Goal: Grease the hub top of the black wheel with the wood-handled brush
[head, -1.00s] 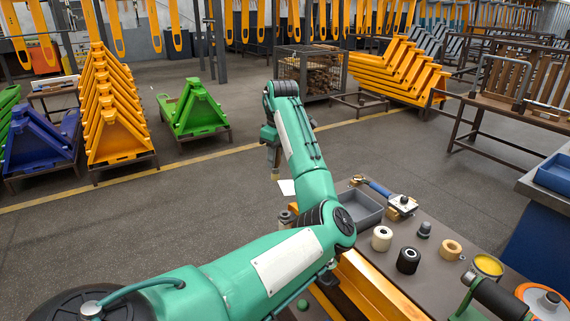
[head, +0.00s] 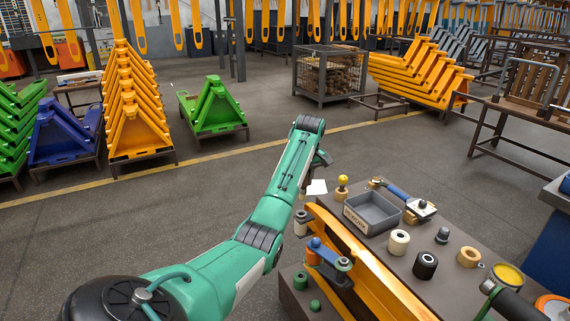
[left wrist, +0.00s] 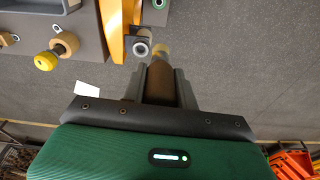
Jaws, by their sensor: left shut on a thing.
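The black wheel (head: 426,265) stands on the dark bench top, between a white wheel (head: 398,241) and a tan wheel (head: 468,257). My left gripper (head: 321,160) is beyond the bench's left end in the head view, its fingers mostly hidden by my arm. In the left wrist view it (left wrist: 160,88) is shut on the brown handle of the brush (left wrist: 160,75), whose pale yellowish tip points away from the palm. The brush cannot be made out in the head view. A tin of yellow grease (head: 507,275) stands right of the wheels. My right gripper is not seen.
A grey tray (head: 372,212) and a blue-handled tool (head: 400,195) lie behind the wheels. A yellow-knobbed piece (head: 342,187) stands near the tray. An orange fork (head: 360,262) runs along the bench's left side.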

